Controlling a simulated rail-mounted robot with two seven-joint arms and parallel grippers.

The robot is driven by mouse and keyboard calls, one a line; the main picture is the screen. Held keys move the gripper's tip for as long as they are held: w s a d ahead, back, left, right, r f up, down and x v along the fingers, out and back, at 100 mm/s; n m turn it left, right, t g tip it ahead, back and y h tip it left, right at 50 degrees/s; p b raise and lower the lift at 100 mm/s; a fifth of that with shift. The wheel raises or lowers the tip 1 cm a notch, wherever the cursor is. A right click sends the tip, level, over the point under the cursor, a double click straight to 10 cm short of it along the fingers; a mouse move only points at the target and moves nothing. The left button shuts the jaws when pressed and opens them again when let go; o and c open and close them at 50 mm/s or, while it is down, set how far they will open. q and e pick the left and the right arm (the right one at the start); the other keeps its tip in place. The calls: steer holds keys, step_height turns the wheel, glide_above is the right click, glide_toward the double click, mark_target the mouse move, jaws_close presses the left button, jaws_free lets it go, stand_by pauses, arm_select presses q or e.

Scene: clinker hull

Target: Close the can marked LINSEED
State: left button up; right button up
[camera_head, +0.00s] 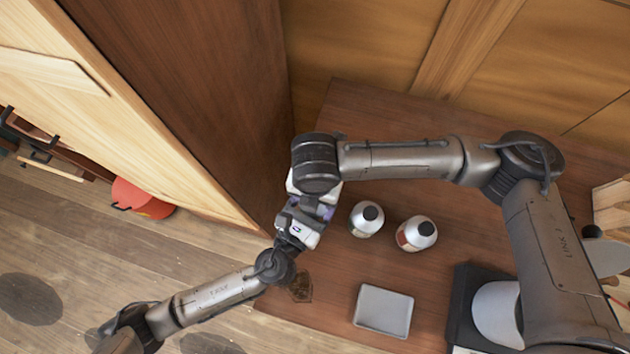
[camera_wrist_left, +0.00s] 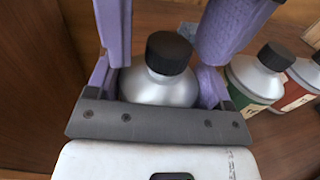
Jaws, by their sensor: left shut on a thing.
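My left gripper (camera_wrist_left: 158,95) is shut on a silver can (camera_wrist_left: 150,92), low around its body. The black cap (camera_wrist_left: 168,50) sits on top of this can; whether it is tight I cannot tell. The can's label is hidden, so LINSEED cannot be read. In the left wrist view, two purple fingers of my right gripper (camera_wrist_left: 165,25) stand apart on either side of the cap, seemingly open. In the head view both grippers meet, my left (camera_head: 302,226) below my right (camera_head: 312,203), and hide the held can.
Two more silver cans with black caps stand to the right: one with a green label (camera_wrist_left: 252,82), one with a red label (camera_head: 413,236). A grey tray (camera_head: 383,311) lies nearer the front edge. A tall wooden panel (camera_head: 215,90) rises at left.

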steer(key=shift+f, duration=0.15)
steer(key=shift+c, duration=0.5)
steer(key=c, duration=0.9)
steer(key=m, duration=1)
steer(key=o, duration=1)
